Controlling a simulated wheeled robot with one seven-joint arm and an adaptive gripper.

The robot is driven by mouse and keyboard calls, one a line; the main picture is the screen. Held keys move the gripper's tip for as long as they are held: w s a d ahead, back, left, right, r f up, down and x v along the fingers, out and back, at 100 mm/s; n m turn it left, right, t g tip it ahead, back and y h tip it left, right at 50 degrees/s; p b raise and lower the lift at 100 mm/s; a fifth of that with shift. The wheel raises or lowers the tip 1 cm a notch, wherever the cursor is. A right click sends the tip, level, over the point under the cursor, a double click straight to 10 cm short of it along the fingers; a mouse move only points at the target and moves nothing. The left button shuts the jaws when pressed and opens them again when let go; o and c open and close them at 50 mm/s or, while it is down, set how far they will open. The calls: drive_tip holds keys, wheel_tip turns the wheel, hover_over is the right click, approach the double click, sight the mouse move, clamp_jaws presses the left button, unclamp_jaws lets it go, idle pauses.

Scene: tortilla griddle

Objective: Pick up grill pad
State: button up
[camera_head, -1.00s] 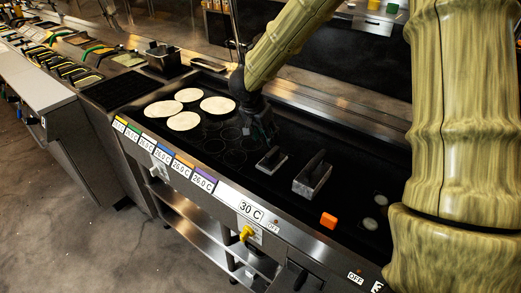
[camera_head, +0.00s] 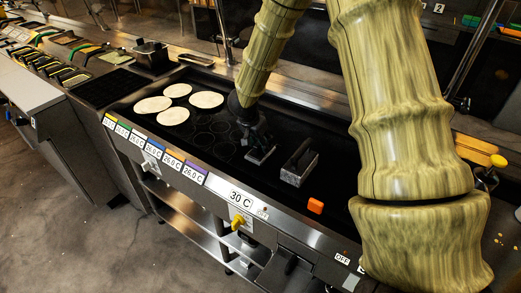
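A small flat grey pad with a dark handle (camera_head: 262,154) lies on the black griddle, and I take it for a grill pad. A bigger grey block with a dark upright handle (camera_head: 296,175) stands to its right. My gripper (camera_head: 258,140) is dark and points down at the small pad, right over its handle. It hides most of that handle. The fingers blend into the dark griddle, so I cannot tell whether they are open, or shut on the handle.
Several pale tortillas (camera_head: 206,99) lie on the griddle at the left. Labelled temperature displays (camera_head: 240,196) line the griddle's front. A dark metal container (camera_head: 151,56) stands behind the griddle's left end. My arm hides the right part.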

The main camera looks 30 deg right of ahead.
drive_tip(key=shift+w+d+f, duration=0.2)
drive_tip(key=shift+d+f, duration=0.05)
drive_tip(key=shift+f, duration=0.25)
drive_tip(key=shift+s+r, duration=0.15)
drive_tip(key=shift+s, duration=0.05)
drive_tip(key=shift+w, duration=0.1)
drive_tip(key=c, duration=0.8)
clamp_jaws()
